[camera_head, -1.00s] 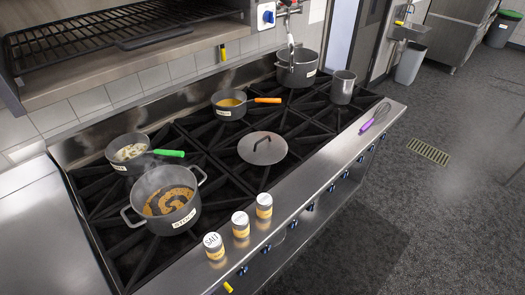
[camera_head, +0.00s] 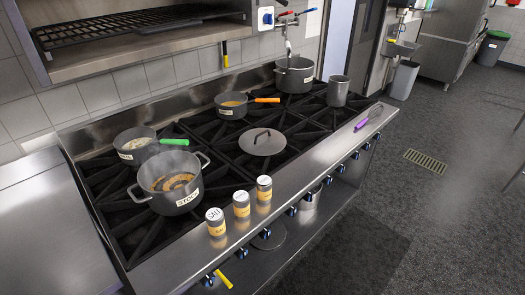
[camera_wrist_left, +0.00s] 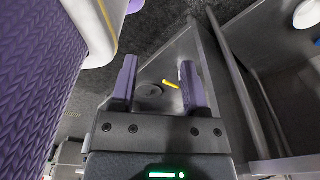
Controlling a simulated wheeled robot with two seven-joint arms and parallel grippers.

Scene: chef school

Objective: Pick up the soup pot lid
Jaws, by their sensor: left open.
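The grey round pot lid (camera_head: 262,142) with a dark arched handle lies flat on the stove grates in the head view. The soup pot labelled STOCK (camera_head: 170,184) stands uncovered at the left front burner, with brown contents. My left gripper (camera_wrist_left: 157,75) is open and empty in its wrist view, low by the stove's lower shelf. Beyond its fingers are a dark round disc (camera_wrist_left: 148,90) and a yellow handle (camera_wrist_left: 171,84). Neither gripper shows in the head view.
Pans with green (camera_head: 174,142) and orange (camera_head: 266,100) handles and a tall pot (camera_head: 294,74) sit around the lid. Another round disc (camera_head: 268,237) lies on the lower shelf.

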